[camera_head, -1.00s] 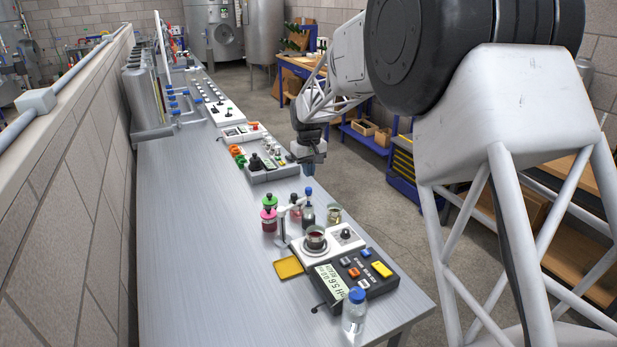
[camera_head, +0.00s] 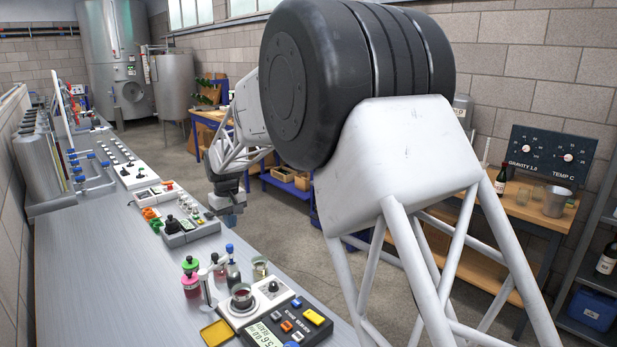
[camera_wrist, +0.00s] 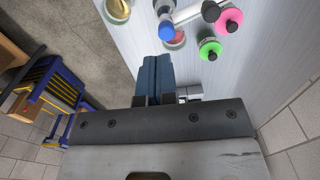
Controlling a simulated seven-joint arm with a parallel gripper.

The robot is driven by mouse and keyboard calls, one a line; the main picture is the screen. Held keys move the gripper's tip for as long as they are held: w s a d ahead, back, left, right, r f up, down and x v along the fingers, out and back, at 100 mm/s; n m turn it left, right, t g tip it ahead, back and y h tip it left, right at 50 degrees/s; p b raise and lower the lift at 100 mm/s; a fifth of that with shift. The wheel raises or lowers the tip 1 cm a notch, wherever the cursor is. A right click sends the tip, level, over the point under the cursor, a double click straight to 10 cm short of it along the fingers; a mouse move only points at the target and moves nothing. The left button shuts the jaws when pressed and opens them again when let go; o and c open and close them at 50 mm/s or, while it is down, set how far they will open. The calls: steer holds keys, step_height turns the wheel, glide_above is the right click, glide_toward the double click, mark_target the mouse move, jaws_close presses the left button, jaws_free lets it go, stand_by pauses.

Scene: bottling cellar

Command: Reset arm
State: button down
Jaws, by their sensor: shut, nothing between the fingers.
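My gripper (camera_head: 232,220) hangs over the right edge of the long metal bench (camera_head: 100,262), beside the tray of small valves and fittings. In the wrist view its blue fingers (camera_wrist: 155,76) are together with nothing between them. Ahead of the fingers in that view are a green-capped bottle (camera_wrist: 210,50), a pink-capped bottle (camera_wrist: 229,20) and a blue-capped bottle (camera_wrist: 166,30). The fingers appear apart from these bottles.
A white stirrer with a metal cup (camera_head: 242,297) and a black meter (camera_head: 290,327) stand at the bench's near end. The tray of fittings (camera_head: 188,232) lies near my gripper. A wooden side table (camera_head: 520,205) with bottles stands at right. The bench's left part is clear.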

steer(key=s+d+r+m, duration=0.1)
steer(key=s+d+r, duration=0.4)
steer(key=d, duration=0.5)
steer(key=s+d+r+m+t, duration=0.1)
steer(key=s+d+r+m, duration=0.15)
steer(key=s+d, duration=0.5)
steer(key=s+d+r+m, duration=0.1)
steer(key=s+d+r, duration=0.4)
steer(key=d, duration=0.6)
steer(key=s+d+f+m, duration=0.1)
steer(key=s+d+f, duration=0.1)
steer(key=s+d, duration=0.4)
steer(key=s+d+f+m+t, duration=0.1)
steer(key=s+d, duration=0.5)
steer(key=s, duration=0.8)
steer(key=s+d+f+m, duration=0.2)
steer(key=s+d, duration=0.3)
steer(key=s, duration=0.5)
steer(key=shift+d+f+t, duration=0.3)
steer(key=shift+d, duration=0.1)
